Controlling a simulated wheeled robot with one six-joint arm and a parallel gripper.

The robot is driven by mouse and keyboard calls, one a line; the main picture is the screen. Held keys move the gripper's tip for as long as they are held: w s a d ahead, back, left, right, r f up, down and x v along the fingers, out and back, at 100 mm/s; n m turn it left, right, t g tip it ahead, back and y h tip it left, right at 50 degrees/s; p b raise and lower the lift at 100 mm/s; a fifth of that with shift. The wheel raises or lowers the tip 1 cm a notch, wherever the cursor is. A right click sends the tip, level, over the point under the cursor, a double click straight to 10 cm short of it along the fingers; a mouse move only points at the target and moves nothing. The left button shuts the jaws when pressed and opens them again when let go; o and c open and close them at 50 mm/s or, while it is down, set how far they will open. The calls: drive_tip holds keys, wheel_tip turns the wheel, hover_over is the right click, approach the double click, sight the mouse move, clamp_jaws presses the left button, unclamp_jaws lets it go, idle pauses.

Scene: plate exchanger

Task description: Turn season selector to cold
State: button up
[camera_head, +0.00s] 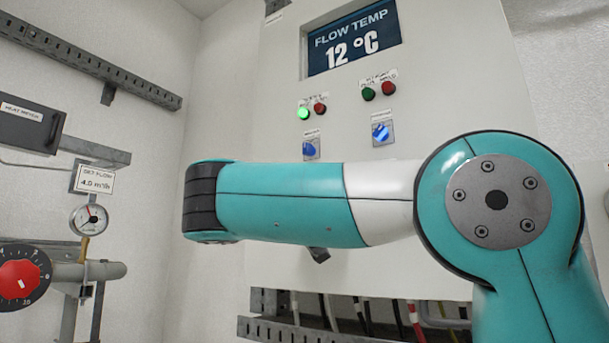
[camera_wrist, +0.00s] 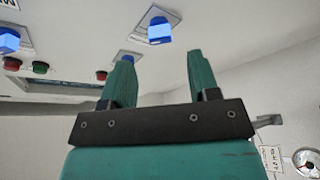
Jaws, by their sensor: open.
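In the wrist view, a blue knob (camera_wrist: 159,30) appears between and beyond the fingertips of my gripper (camera_wrist: 158,60). The gripper is open and empty, apart from that knob. Another blue knob (camera_wrist: 8,38) is at the left edge. My arm hides the gripper in the head view.
Green and red lamps (camera_head: 311,111) sit above the knobs, under a display (camera_head: 352,40) reading 12 °C. A gauge (camera_head: 89,219), a red knob (camera_head: 20,283) and pipework stand at the left. Cables (camera_head: 415,320) run below the cabinet. My arm covers the cabinet's lower part.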

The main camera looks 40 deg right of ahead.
drive_tip(key=shift+p+x, duration=2.3)
drive_tip(key=shift+x, duration=0.6)
drive_tip(key=c, duration=0.9)
